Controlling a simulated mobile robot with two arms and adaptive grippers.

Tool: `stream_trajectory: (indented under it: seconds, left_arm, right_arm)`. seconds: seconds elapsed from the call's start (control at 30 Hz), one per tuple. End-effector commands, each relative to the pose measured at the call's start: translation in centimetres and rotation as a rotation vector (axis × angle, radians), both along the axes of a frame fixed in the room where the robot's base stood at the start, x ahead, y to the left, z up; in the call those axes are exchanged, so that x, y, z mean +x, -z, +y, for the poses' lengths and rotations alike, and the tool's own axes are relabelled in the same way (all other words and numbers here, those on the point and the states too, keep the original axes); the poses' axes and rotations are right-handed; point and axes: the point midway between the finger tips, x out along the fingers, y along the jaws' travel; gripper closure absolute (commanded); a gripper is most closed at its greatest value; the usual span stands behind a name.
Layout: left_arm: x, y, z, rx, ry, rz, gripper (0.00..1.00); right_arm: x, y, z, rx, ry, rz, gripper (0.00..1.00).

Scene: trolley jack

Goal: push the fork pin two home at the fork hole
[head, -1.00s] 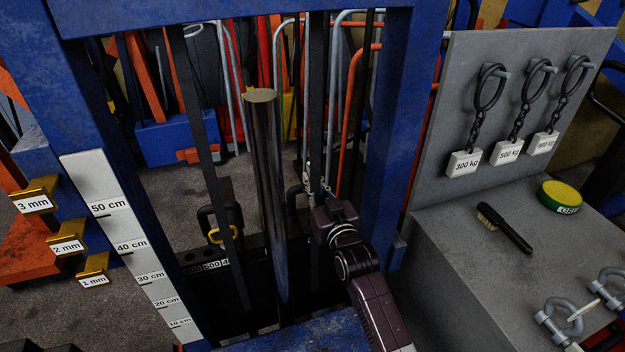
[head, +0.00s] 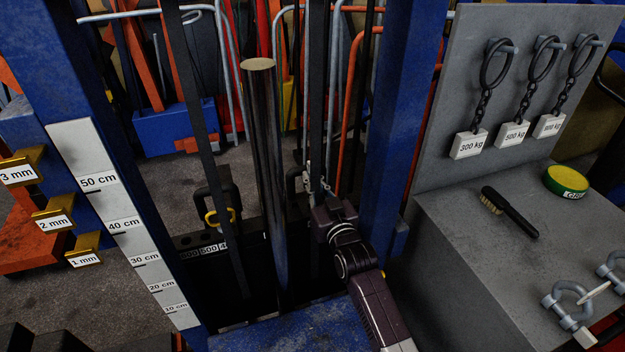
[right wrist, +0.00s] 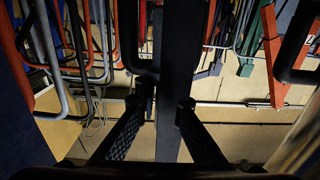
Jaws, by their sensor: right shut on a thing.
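My right gripper (head: 322,210) reaches in from the lower right, in front of the dark right fork upright. It is shut on fork pin two, which is mostly hidden by the fingers. A short light chain (head: 326,186) shows at the fingertips. In the right wrist view the two dark fingers (right wrist: 160,115) stand either side of a dark upright bar (right wrist: 172,60). The fork hole is hidden behind the gripper, and I cannot tell how deep the pin sits. A yellow ring (head: 220,216) shows at the left fork. My left gripper is not in view.
A steel ram (head: 265,150) stands left of the gripper. A blue frame post (head: 385,130) rises close on its right. A white height scale (head: 110,210) is at left. A grey bench (head: 470,240) at right carries a brush (head: 510,212) and a green-yellow tin (head: 566,181).

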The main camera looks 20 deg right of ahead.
Motion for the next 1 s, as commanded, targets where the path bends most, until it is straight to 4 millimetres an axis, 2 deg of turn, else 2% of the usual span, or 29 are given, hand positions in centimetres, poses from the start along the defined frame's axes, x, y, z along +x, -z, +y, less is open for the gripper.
stream_trajectory:
  seconds: [1.0]
  left_arm:
    - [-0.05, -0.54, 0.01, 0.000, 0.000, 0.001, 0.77]
  right_arm:
    - [-0.02, -0.18, -0.01, 0.000, 0.000, -0.002, 1.00]
